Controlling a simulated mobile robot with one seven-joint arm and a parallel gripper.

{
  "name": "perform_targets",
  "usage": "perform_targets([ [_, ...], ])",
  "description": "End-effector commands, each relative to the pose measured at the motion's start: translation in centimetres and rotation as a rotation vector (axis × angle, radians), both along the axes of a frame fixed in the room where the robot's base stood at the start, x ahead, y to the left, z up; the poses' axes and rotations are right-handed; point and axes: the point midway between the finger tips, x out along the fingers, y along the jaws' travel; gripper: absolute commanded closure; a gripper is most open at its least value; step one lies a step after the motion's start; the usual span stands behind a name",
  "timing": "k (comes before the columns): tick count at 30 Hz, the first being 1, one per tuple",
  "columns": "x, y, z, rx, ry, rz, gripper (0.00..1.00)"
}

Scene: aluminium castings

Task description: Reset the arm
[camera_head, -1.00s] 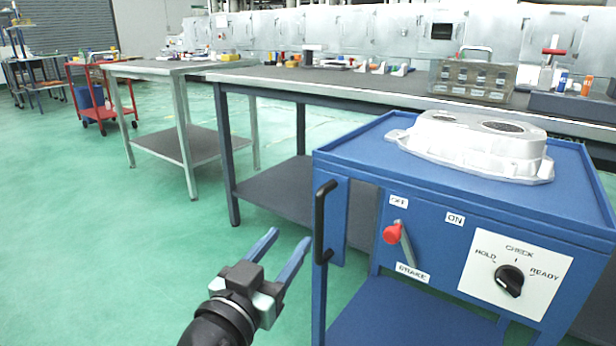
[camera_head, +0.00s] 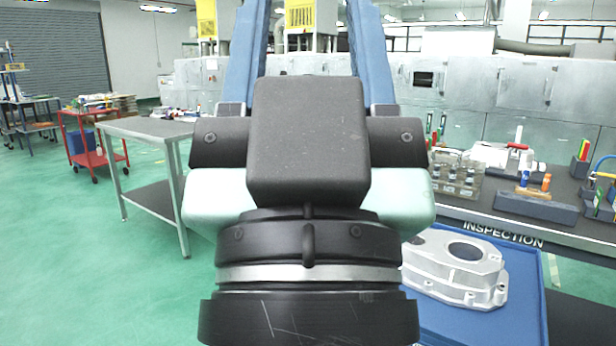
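My gripper (camera_head: 310,40) fills the middle of the head view, close to the camera and pointing up and away. Its two blue fingers stand wide apart with nothing between them, though their tips run past the top edge. A silver aluminium casting (camera_head: 462,268) with a round opening lies on the blue cart top (camera_head: 522,290) at the lower right, apart from my gripper. My gripper and wrist hide the left part of the cart and the bench behind. The cart's front panel, lever and knob are not in view.
A dark workbench marked INSPECTION (camera_head: 480,214) stands behind the cart, with a clear parts box (camera_head: 455,180) and a dark block (camera_head: 536,207) on it. A grey table (camera_head: 150,128) and a red trolley (camera_head: 82,140) stand at the left. Green floor (camera_head: 90,260) is open at the lower left.

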Motion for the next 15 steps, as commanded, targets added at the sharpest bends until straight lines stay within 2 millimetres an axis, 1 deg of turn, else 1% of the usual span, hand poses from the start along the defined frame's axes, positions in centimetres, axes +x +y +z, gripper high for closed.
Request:
perform_targets([
  [1,0.0,0.0,3.3,0.001,0.001,0.001,0.48],
  [15,0.1,0.1,17.6,0.001,0.003,0.002,0.48],
])
